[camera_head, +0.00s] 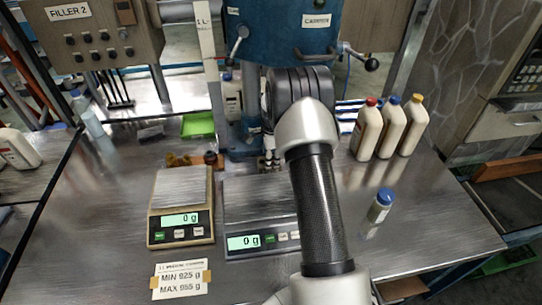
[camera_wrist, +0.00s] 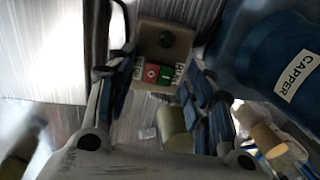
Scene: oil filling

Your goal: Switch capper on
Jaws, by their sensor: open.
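The capper is a blue machine (camera_head: 285,38) with a "CAPPER" label, at the top middle of the head view. Its blue body (camera_wrist: 268,45) also fills the upper right of the wrist view. A beige switch box (camera_wrist: 163,42) shows in the wrist view, with a red button (camera_wrist: 151,73) marked 0, a green button (camera_wrist: 166,76) marked I, and a dark round knob or lamp. My gripper (camera_wrist: 162,75) is open and empty, its blue-padded fingers on either side of the buttons in the picture. Whether it touches the box I cannot tell.
Two scales (camera_head: 181,190) (camera_head: 233,208) reading 0 g stand on the metal table (camera_head: 110,215). Three capped bottles (camera_head: 390,132) stand right of the capper, and a blue-capped bottle (camera_head: 377,212) nearer. A green tray (camera_head: 198,125) lies behind. The table's front left is clear.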

